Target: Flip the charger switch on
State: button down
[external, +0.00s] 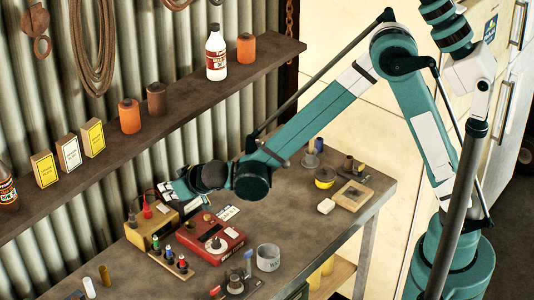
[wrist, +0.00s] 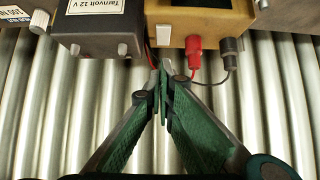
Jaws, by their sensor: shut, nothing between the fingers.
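My gripper (wrist: 162,72) is shut and empty, its fingertips together in the wrist view. They are just below the front edge of a yellow box (wrist: 205,18) with a small white rocker (wrist: 163,35), a red plug (wrist: 193,46) and a dark plug. In the external view my gripper (external: 172,190) is beside the yellow box (external: 150,232), partly hiding what lies behind.
A red box (external: 212,240) with a dial stands in front on the bench (external: 300,222). The corrugated wall (external: 110,180) and a loaded shelf (external: 190,98) are close behind.

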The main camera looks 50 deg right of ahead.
jog(key=v, duration=0.7)
jog(key=shift+s, duration=0.4)
jog(key=shift+r, duration=0.1)
jog(key=shift+w+r+t, duration=0.15)
jog(key=shift+w+t, duration=0.15)
jog(key=shift+w, duration=0.4)
jog(key=shift+w, duration=0.1)
send_over(163, 207)
notch_tip(163, 207, down, 7)
jog(key=shift+f+b, duration=0.2)
jog(key=shift+b, duration=0.1)
jog(key=shift+w+f, duration=0.1)
jog(key=shift+f, duration=1.2)
